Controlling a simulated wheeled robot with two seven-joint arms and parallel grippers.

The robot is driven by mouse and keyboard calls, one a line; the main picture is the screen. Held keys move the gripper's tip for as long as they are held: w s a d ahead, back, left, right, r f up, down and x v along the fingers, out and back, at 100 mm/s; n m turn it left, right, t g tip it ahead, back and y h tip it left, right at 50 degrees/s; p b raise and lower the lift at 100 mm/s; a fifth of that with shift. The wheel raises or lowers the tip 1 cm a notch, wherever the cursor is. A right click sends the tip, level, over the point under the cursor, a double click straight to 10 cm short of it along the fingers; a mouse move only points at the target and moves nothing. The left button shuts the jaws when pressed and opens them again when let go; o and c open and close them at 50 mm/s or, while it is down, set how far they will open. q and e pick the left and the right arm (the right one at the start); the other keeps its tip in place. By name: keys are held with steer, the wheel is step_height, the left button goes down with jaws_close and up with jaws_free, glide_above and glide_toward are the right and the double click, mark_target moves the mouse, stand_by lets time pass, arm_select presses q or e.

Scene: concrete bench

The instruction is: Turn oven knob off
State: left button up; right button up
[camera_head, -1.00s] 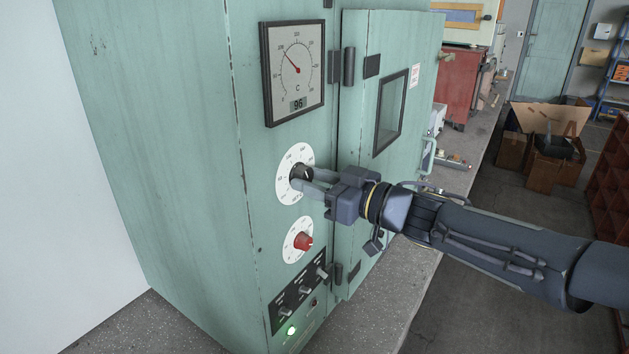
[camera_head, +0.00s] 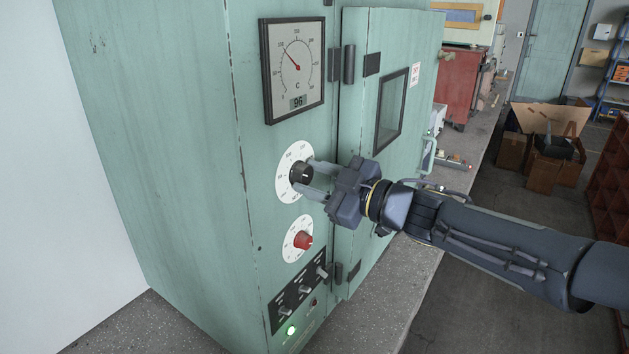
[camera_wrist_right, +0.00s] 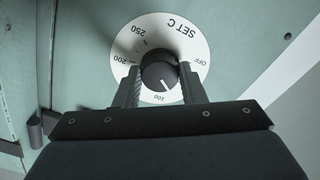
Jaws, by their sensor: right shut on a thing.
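The black oven knob (camera_head: 301,173) sits on a round white dial marked SET C on the oven's green front. The knob (camera_wrist_right: 160,76) also shows in the right wrist view, with its white mark pointing towards the 100 label. OFF is printed at the right side of the dial (camera_wrist_right: 199,61) in that view. My right gripper (camera_head: 306,177) is shut on the knob, one finger above it and one below in the head view. In the wrist view its fingers (camera_wrist_right: 159,87) flank the knob. My left gripper is not in view.
A temperature gauge (camera_head: 294,70) reading 96 is above the dial. A red knob (camera_head: 303,241) on a white dial is below, then a switch panel (camera_head: 300,290) with a lit green lamp. The oven door (camera_head: 393,60) is right of the dial, behind my right arm.

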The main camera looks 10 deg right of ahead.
steer(key=n+b, duration=0.1)
steer(key=n, duration=0.2)
steer(key=shift+n, duration=0.4)
steer(key=n+b, duration=0.1)
steer(key=n, duration=0.2)
steer(key=shift+n, duration=0.3)
steer(key=n+b, duration=0.2)
steer(key=n, duration=0.4)
steer(key=shift+n+b, duration=0.3)
steer(key=o, duration=1)
steer(key=shift+r, duration=0.1)
steer(key=v, duration=0.7)
steer(key=shift+s+d+b, duration=0.3)
steer(key=shift+d+b, duration=0.05)
